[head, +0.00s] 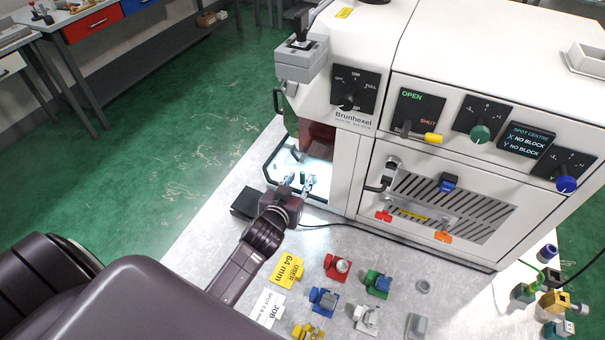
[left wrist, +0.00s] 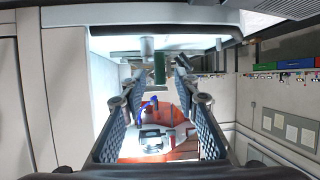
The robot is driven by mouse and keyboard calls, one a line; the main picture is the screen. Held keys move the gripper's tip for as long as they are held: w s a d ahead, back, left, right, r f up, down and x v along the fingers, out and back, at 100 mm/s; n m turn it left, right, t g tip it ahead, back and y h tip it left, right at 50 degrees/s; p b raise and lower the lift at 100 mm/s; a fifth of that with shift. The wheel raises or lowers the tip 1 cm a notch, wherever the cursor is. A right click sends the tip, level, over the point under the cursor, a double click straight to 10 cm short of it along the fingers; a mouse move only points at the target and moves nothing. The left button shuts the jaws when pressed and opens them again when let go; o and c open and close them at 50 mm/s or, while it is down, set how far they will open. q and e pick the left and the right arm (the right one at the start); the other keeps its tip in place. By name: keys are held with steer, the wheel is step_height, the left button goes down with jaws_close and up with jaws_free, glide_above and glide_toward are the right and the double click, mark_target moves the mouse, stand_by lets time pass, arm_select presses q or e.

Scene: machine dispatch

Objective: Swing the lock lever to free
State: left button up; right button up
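I cannot tell for sure which part is the lock lever. A dark green upright piece stands in the lit bay of the white machine, and in the left wrist view this green piece (left wrist: 159,68) shows under a pale rod, between the fingertips. My left gripper (head: 298,184) is at the bay's mouth, its fingers apart. The left wrist view shows open fingers (left wrist: 155,82) with no visible contact on the green piece. On the machine front are a yellow-tipped lever (head: 433,138) by the OPEN and SHUT marks and a black dial (head: 347,100). My right gripper is out of view.
A slatted panel with a blue latch (head: 448,182) and black handle (head: 387,176) is right of the bay. Several coloured fixtures, including a red one (head: 338,267), and a yellow card (head: 287,270) lie on the bench in front. A black cable crosses the bench.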

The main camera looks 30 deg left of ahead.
mark_target(302, 178)
arm_select(q)
steer(key=x, duration=0.2)
steer(key=shift+w+f, duration=0.2)
steer(key=shift+w, duration=0.15)
steer(key=shift+w+a+f, duration=0.1)
steer(key=shift+w+f, duration=0.1)
steer(key=shift+w, duration=0.3)
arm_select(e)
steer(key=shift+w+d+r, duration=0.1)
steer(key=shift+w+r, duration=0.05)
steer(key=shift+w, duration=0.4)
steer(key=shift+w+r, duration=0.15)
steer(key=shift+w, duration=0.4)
arm_select(q)
steer(key=shift+c, duration=0.3)
